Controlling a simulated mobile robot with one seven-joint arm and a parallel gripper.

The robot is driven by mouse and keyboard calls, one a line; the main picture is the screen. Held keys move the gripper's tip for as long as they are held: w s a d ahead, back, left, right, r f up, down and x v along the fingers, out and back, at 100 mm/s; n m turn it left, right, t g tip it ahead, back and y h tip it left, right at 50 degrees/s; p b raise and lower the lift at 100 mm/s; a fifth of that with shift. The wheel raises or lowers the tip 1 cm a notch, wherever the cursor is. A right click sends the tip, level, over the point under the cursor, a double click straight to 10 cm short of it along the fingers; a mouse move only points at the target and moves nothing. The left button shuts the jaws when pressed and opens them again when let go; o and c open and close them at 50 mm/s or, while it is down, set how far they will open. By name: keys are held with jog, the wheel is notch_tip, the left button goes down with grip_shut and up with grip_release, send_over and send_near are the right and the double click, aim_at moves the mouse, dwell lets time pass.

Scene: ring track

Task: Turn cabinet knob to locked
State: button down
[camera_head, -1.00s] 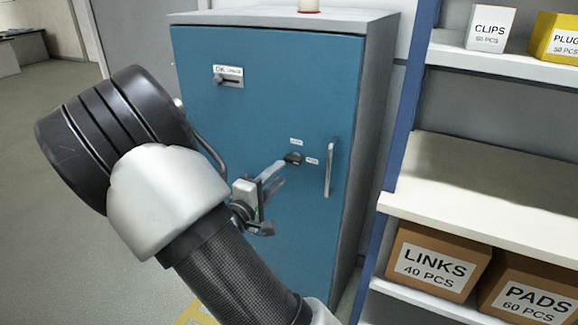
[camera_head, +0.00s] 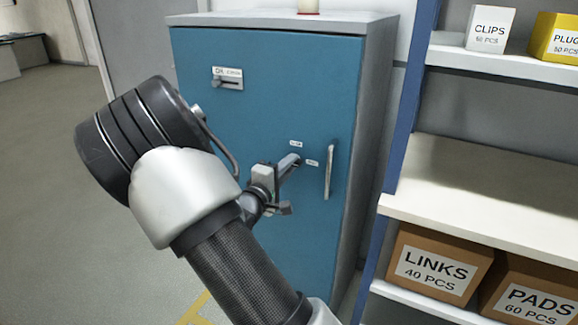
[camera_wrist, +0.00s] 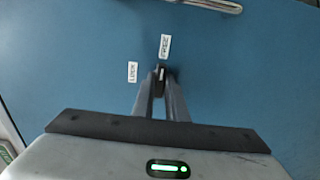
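The cabinet knob is a small dark piece on the blue door (camera_head: 260,90). In the wrist view the knob (camera_wrist: 159,72) sits between my fingertips; in the head view my fingers hide most of it. My gripper (camera_head: 291,161) has come up to the door, with its fingers close together on the knob. The fingers (camera_wrist: 159,80) look shut on it in the wrist view. A white LOCK label (camera_wrist: 132,72) lies left of the knob, and a second white label (camera_wrist: 165,46) lies above it. The knob points roughly toward the second label.
A vertical door handle (camera_head: 329,170) stands just right of the knob. A slider with a label (camera_head: 228,78) is at the door's upper left. Shelving (camera_head: 480,190) with boxes stands to the right. Floor at left is open.

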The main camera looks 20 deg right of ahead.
jog(key=shift+n, duration=0.4)
jog(key=shift+n+p, duration=5.85)
jog(key=shift+n, duration=2.65)
jog(key=c, duration=1.8)
grip_release()
jog(key=shift+o, duration=0.2)
jog(key=shift+s+a, duration=0.1)
